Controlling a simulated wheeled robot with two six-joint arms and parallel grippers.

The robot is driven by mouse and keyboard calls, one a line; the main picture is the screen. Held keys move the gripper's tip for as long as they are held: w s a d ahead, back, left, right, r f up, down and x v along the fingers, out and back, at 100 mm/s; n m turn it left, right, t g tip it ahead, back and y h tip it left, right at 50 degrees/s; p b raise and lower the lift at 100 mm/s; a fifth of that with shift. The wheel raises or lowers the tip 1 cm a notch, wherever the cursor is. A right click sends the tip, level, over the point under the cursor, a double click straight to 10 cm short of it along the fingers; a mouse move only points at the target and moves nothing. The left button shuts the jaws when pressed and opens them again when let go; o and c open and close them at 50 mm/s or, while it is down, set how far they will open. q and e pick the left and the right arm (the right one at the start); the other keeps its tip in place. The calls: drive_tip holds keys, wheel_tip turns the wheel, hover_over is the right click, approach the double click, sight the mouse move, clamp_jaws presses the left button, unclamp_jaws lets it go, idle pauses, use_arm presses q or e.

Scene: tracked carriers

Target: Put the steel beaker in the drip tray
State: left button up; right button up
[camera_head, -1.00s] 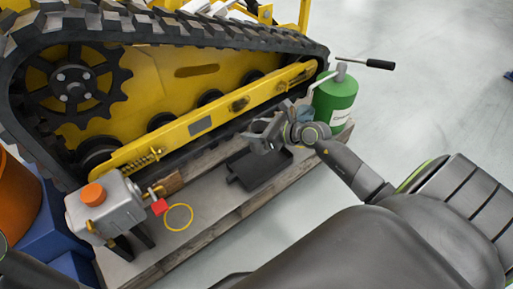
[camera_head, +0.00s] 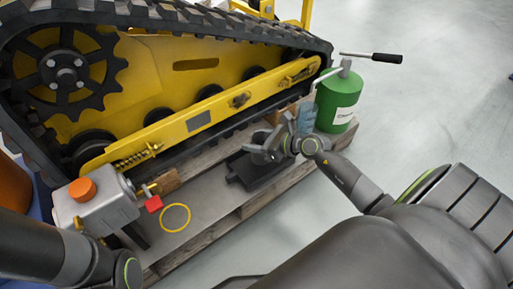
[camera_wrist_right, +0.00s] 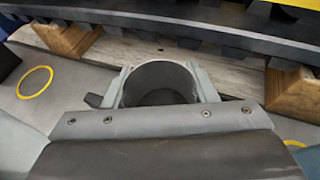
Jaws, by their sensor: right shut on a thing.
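The steel beaker (camera_wrist_right: 160,75) is a grey open cylinder, upright between the two fingers of my right gripper (camera_wrist_right: 162,88), which is shut on it. In the head view the beaker (camera_head: 258,158) and right gripper (camera_head: 268,151) are small, just over the black drip tray (camera_head: 262,181). The tray lies flat on the wooden pallet. The gripper and beaker hide part of the tray, and I cannot tell whether the beaker's base touches it. My left arm shows at the lower left of the head view, but its gripper is out of the picture.
A yellow tracked carrier (camera_head: 190,75) stands close behind the tray. A green canister (camera_head: 338,98) with a pump handle stands to the right. A grey tank (camera_head: 105,207) with an orange cap stands left. A yellow ring (camera_head: 164,222) marks the pallet. Wooden blocks (camera_wrist_right: 65,38) lie near the track.

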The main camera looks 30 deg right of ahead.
wheel_tip(320, 180, down, 3)
drive_tip(key=shift+r+b, duration=0.2)
drive_tip(key=shift+b, duration=0.5)
drive_tip(key=shift+f, duration=0.15)
drive_tip(key=o, duration=1.1)
